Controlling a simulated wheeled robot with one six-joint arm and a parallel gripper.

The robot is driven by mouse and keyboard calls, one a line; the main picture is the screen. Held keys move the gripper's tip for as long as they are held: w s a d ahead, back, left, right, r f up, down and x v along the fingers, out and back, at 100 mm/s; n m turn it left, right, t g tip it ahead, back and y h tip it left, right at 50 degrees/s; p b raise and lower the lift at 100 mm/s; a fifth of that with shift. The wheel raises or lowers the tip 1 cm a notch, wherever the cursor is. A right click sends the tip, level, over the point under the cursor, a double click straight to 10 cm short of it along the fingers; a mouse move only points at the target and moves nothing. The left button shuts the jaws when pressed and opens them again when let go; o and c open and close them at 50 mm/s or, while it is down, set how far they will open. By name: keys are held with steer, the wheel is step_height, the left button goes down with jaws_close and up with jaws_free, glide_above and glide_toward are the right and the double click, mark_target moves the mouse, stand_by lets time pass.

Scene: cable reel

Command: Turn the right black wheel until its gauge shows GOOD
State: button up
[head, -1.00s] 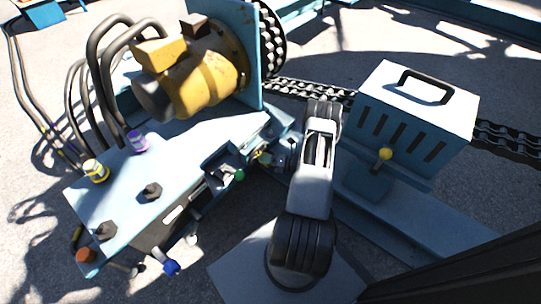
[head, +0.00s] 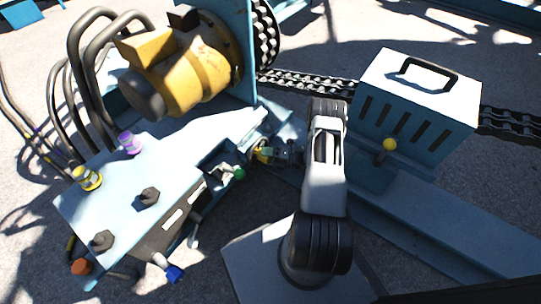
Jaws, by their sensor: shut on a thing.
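A light blue control box (head: 115,185) stands at the left. Two black knobs sit on its top, a right one (head: 148,197) and a left one (head: 103,240). Pale label-like strips (head: 172,220) show on its dark front; no gauge reading or GOOD mark is legible. My gripper (head: 270,152) is at the far right end of the box, by a small yellow part (head: 262,155) and apart from both knobs. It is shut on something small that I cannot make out. Whether this is a black wheel cannot be told.
A green-tipped lever (head: 238,173) and a blue-tipped lever (head: 172,272) stick out from the box front. A yellow motor (head: 190,75) and thick black hoses (head: 80,60) stand behind it. A blue vented box (head: 420,95) and a yellow-knobbed lever (head: 388,146) are at right.

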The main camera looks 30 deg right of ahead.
steer(key=shift+w, duration=0.1)
steer(key=o, duration=1.1)
steer(key=shift+a, duration=0.15)
steer(key=shift+c, duration=0.2)
steer(key=shift+o, duration=1.1)
steer(key=shift+d, duration=0.2)
steer(key=p+v, duration=0.2)
steer(key=v, duration=1)
